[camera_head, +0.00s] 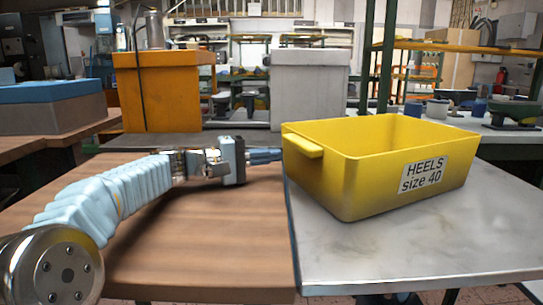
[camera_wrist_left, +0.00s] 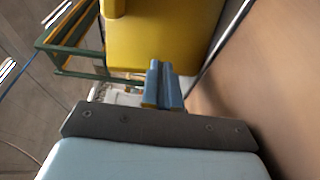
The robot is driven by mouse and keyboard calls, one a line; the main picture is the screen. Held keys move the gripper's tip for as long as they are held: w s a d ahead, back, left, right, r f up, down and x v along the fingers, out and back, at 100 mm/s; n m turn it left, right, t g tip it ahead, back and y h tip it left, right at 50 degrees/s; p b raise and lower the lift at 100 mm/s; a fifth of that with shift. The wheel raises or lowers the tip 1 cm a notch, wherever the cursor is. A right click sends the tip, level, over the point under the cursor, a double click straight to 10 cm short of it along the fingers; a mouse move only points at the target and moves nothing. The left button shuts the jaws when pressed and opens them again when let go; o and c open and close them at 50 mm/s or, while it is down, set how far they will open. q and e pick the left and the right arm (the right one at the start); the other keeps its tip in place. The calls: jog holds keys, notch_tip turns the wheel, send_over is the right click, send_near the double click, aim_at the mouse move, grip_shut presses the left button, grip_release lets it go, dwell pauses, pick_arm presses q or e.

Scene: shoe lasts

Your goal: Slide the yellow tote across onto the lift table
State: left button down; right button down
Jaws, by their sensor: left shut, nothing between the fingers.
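The yellow tote (camera_head: 345,180) is labelled "HEELS size 40" and looks empty as far as I can see inside. It stands upright on the grey metal lift table (camera_head: 420,245), near that table's left edge. My left gripper (camera_head: 280,155) reaches in low from the left over the wooden table (camera_head: 210,240). My right gripper does not show.
The wooden table meets the lift table along a narrow seam. An orange cabinet (camera_head: 158,95) and a grey cabinet (camera_head: 310,90) stand behind. A green-framed rack (camera_head: 367,60) rises behind the tote. The lift table's front and right are clear.

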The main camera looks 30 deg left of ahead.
aim_at(304, 167)
pick_arm(q)
jog(key=shift+d, duration=0.45)
jog(key=shift+d, duration=0.1)
jog(key=d+b, duration=0.1)
jog(key=d, duration=0.2)
jog(key=d+b, duration=0.2)
jog(key=d, duration=0.1)
jog(key=w+d+b, duration=0.1)
jog(key=d, duration=0.3)
jog(key=shift+f+b, duration=0.15)
jog(key=shift+b, duration=0.25)
jog(key=shift+d, duration=0.35)
jog(key=b+v, duration=0.1)
jog(key=v, duration=1.3)
jog(key=shift+d, duration=0.1)
